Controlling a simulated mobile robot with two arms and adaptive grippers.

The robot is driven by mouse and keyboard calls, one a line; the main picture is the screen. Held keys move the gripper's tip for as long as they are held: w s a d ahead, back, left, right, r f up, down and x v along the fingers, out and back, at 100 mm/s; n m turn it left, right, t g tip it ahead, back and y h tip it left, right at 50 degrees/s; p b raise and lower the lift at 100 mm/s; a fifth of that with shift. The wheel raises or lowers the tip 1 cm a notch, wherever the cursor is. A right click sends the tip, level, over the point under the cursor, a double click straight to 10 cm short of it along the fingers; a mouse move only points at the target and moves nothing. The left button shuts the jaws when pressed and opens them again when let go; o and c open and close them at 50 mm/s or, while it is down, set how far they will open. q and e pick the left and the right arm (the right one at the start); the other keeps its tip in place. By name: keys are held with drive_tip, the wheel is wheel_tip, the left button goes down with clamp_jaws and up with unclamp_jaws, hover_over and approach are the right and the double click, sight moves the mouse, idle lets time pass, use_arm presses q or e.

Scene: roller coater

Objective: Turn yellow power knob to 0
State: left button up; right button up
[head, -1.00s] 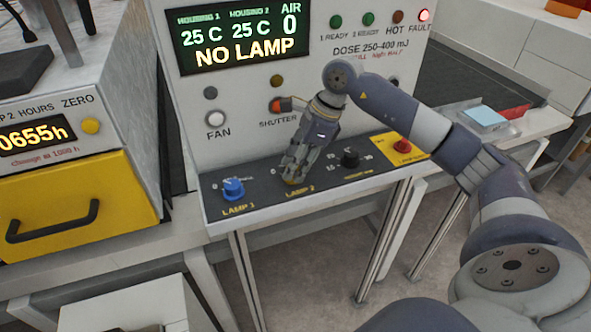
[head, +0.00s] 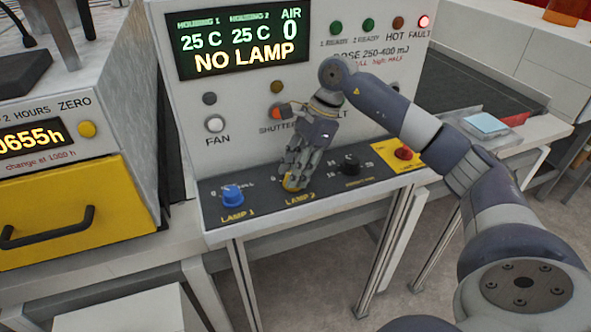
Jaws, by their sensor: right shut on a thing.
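The yellow knob (head: 290,184) sits on the dark sloped control strip above the "LAMP 2" label. My right gripper (head: 293,180) reaches down over it and is shut on it. The fingers hide most of the knob and much of its scale, so its pointer setting cannot be read. The left gripper is not in view.
A blue knob (head: 232,195) stands to the left, above "LAMP 1". A black knob (head: 350,163) and a red button on a yellow plate (head: 403,153) stand to the right. The display (head: 239,40) reads "NO LAMP". A yellow drawer (head: 75,207) is at the left.

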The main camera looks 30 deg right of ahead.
drive_tip(key=o, duration=1)
drive_tip(key=shift+r, duration=0.1)
drive_tip(key=v, duration=1.2)
